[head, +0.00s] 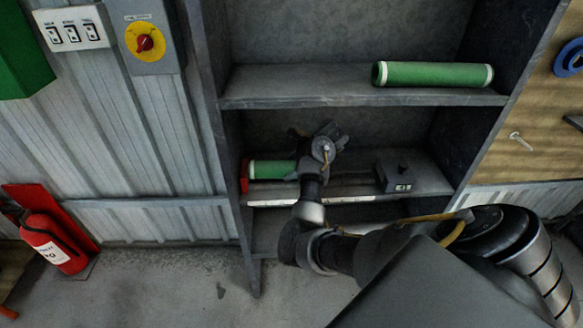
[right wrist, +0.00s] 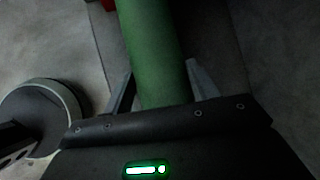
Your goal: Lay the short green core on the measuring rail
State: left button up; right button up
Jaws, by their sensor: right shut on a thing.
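The short green core (head: 272,169) has a pale band near its left end. It lies lengthwise at the left part of the measuring rail (head: 350,199) on the lower shelf, its left end close to the red end stop (head: 244,178). I cannot tell if it rests on the rail or is held just above it. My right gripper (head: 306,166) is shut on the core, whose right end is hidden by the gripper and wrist. In the right wrist view the green core (right wrist: 152,45) sits between the two fingers. My left gripper is not in view.
A dark block with a small display (head: 396,178) sits at the rail's right part. A longer green core (head: 432,75) lies on the shelf above (head: 300,86). Shelf side walls bound the space. A fire extinguisher (head: 55,245) stands on the floor at left.

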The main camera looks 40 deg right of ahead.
jog(key=shift+f+b, duration=0.45)
jog(key=shift+f, duration=0.15)
jog(key=shift+w+a+r+p, duration=0.1)
jog(key=shift+r+p, duration=0.15)
jog(key=shift+p, duration=0.15)
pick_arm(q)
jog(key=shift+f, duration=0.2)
pick_arm(e)
jog(key=shift+w+a+f, duration=0.1)
jog(key=shift+a+f, duration=0.1)
jog(key=o, duration=1.3)
jog(key=shift+w+a, duration=0.1)
jog(key=shift+d, duration=0.2)
